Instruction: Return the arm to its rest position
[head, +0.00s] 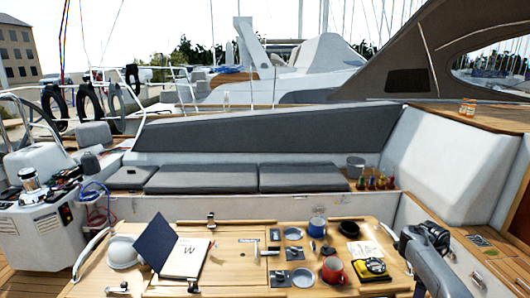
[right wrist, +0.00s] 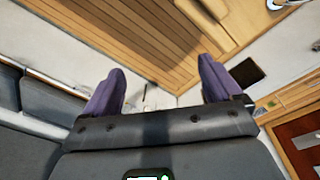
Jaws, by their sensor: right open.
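My right arm (head: 428,262) comes in at the lower right of the head view, beside the right end of the wooden table (head: 228,255). My right gripper (right wrist: 162,66) is open in the right wrist view, with its two purple fingers apart and nothing between them. Behind the fingers are wooden slats and white cockpit surfaces, with no table objects near. My left gripper is not in view.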

